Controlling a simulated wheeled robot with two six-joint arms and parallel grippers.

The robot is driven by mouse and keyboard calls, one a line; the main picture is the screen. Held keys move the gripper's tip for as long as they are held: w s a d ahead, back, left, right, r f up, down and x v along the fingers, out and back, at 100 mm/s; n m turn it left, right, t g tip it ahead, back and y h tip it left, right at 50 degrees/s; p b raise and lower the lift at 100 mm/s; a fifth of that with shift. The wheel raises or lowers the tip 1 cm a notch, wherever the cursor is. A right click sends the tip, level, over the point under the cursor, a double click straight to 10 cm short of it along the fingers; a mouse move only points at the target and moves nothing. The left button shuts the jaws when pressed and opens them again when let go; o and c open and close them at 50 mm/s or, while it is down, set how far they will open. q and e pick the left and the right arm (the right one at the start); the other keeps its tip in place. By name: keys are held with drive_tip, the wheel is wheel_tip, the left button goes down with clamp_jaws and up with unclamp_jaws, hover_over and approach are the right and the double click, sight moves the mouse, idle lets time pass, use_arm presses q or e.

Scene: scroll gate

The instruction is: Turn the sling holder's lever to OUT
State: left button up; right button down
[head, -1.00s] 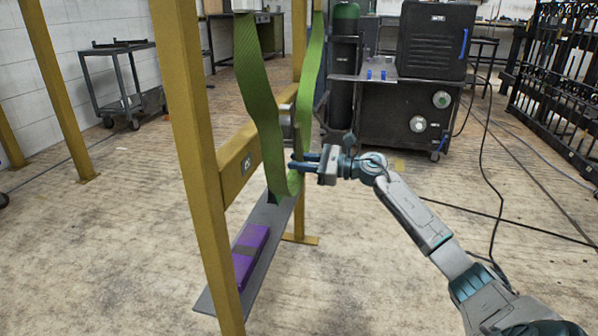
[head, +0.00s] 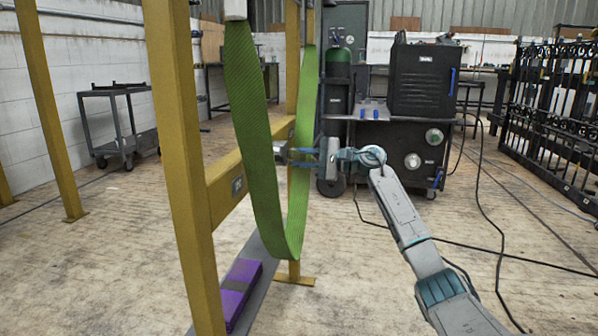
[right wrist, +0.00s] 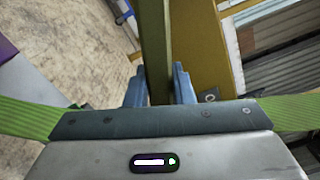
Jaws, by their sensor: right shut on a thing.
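My right gripper (head: 300,157) reaches left at the green sling (head: 254,120), with its fingers crossing the sling's far strand. A grey block (head: 281,150), perhaps the sling holder, sits just beyond the fingertips, partly behind the sling. In the right wrist view an olive bar (right wrist: 156,45) fills the gap between the blue fingers (right wrist: 159,88), and the gripper is shut on it. I cannot tell whether this bar is the lever, and no OUT mark is readable. The sling also shows on both sides of the palm (right wrist: 22,117). My left gripper is not in view.
A yellow frame post (head: 183,150) and crossbeam (head: 226,186) stand close on the left. A black welding cabinet (head: 405,150) stands behind my right arm. Floor to the right is mostly clear, with cables.

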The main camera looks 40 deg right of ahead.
drive_tip(key=shift+w+d+r+n, duration=0.15)
drive_tip(key=shift+d+r+n, duration=0.1)
drive_tip(key=shift+r+n, duration=0.6)
drive_tip(key=shift+w+r+n, duration=0.1)
drive_tip(key=shift+r+n, duration=1.1)
drive_tip(key=shift+n, duration=0.15)
drive_tip(key=shift+d, duration=0.1)
drive_tip(key=c, duration=1.2)
unclamp_jaws()
drive_tip(key=shift+c, duration=0.2)
drive_tip(key=p+v, duration=0.3)
drive_tip(key=v, duration=0.8)
